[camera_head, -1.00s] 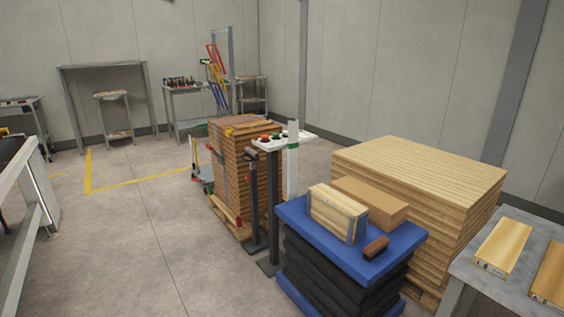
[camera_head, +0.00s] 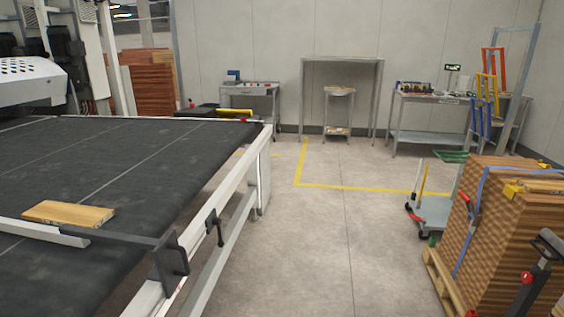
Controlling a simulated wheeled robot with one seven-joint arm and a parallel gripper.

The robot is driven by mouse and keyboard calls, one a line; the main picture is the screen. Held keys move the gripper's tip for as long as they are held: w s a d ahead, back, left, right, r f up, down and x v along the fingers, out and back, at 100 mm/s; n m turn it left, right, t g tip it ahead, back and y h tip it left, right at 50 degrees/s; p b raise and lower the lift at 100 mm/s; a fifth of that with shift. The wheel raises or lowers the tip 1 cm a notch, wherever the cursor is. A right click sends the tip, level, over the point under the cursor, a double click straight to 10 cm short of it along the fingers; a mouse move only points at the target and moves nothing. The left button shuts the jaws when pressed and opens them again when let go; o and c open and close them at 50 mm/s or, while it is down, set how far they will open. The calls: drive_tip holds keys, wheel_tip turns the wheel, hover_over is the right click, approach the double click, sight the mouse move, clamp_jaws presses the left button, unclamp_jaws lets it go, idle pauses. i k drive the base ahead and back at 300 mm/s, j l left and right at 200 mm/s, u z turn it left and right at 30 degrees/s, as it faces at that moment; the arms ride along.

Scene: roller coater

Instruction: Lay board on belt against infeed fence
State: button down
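A light wooden board (camera_head: 68,214) lies flat on the dark belt (camera_head: 110,165) at the left of the head view. The infeed fence (camera_head: 42,233), a pale rail on a dark arm, runs along the board's near side. The board's near edge looks close to the fence, but I cannot tell whether they touch. The dark arm (camera_head: 125,239) reaches from the fence to a clamp on the belt frame. My gripper is not in view.
The white belt frame (camera_head: 236,180) edges the conveyor. A strapped stack of boards (camera_head: 505,225) stands on a pallet at the right, beside a cart (camera_head: 432,210). Benches line the back wall. Open floor (camera_head: 330,240) with yellow lines lies between.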

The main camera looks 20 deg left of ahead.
sight(49, 213)
drive_tip(key=i+u, duration=0.25)
drive_tip(key=i, duration=0.2)
drive_tip(key=i+u, duration=0.25)
drive_tip(key=i, duration=0.2)
drive_tip(key=i+l+u, duration=0.55)
drive_tip(key=i, duration=0.3)
